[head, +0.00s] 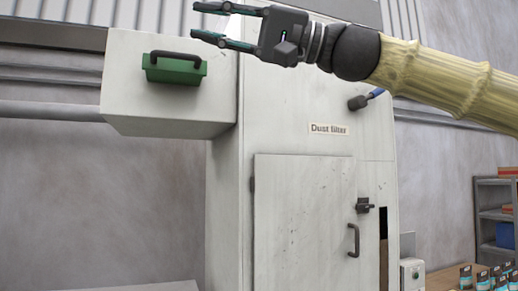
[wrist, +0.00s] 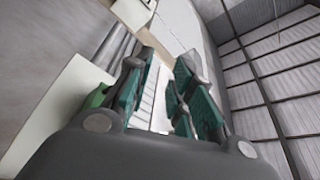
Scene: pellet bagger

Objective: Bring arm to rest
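My gripper (head: 208,22) is at the top of the head view, in front of the upper part of the dust filter cabinet (head: 300,110). Its two fingers point left and stand apart with nothing between them. My arm comes in from the right in a yellowish sleeve. In the wrist view my gripper (wrist: 165,85) also shows its two teal-padded fingers spread, with a gap between them.
A box with a green handled piece (head: 175,68) juts from the cabinet's left, below my gripper. The cabinet door (head: 305,220) looks shut. Shelves (head: 495,215) and small packages (head: 485,278) stand at right.

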